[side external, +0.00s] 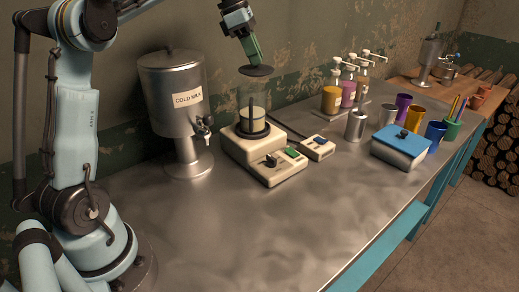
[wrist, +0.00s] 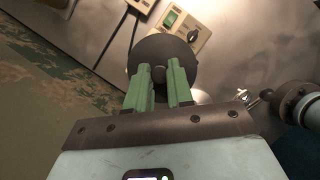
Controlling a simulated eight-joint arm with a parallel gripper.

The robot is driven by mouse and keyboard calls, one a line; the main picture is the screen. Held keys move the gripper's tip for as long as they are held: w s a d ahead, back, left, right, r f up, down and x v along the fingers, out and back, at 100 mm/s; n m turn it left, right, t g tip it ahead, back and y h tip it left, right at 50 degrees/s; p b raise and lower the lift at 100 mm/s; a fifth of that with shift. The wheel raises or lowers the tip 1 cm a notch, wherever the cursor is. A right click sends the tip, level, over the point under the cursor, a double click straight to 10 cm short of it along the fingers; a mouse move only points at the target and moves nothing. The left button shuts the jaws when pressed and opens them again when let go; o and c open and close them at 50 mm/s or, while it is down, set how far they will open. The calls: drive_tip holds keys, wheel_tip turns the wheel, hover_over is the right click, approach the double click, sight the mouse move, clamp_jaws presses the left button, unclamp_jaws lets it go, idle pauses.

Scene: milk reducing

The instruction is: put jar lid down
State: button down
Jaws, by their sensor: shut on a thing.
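The jar lid (side external: 257,71) is a dark round disc, held nearly level in the air above the glass jar (side external: 252,112). My gripper (side external: 254,60) has green fingers and is shut on the lid's knob from above. In the wrist view the lid (wrist: 163,48) lies beyond the green fingertips (wrist: 162,76), with the dark knob between them. The jar stands on a cream hot-plate device (side external: 262,160) and has pale liquid in its lower part. A clear gap shows between the lid and the jar's top. In the wrist view the lid hides the jar.
A steel cold milk dispenser (side external: 172,95) stands to the left of the jar. A small control box (side external: 317,148), a steel cup (side external: 355,126), pump bottles (side external: 331,98) and a blue-topped box (side external: 401,147) stand to the right. The front of the steel table (side external: 230,230) is clear.

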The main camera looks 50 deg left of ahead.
drive_tip(key=s+d+r, duration=0.2)
drive_tip(key=d+r, duration=0.3)
drive_tip(key=d, duration=0.4)
drive_tip(key=s+d+f+m, duration=0.2)
drive_tip(key=s+d+f, duration=0.5)
drive_tip(key=s+f, duration=0.15)
drive_tip(key=shift+s+d+f+m+g+h, duration=0.25)
drive_tip(key=shift+s+d+f, duration=0.65)
drive_tip(key=shift+s+f, duration=2)
drive_tip(key=shift+s+d+f+m+g, duration=0.2)
drive_tip(key=shift+s+d+f+m, duration=0.85)
drive_tip(key=shift+f, duration=3.4)
drive_tip(key=shift+s+d+f+n+g+h, duration=0.2)
drive_tip(key=shift+s+d+f, duration=0.5)
drive_tip(key=shift+s+f, duration=2.35)
drive_tip(key=shift+w+f, duration=0.6)
drive_tip(key=shift+f, duration=0.1)
drive_tip(key=c, duration=1)
unclamp_jaws()
drive_tip(key=shift+r, duration=0.15)
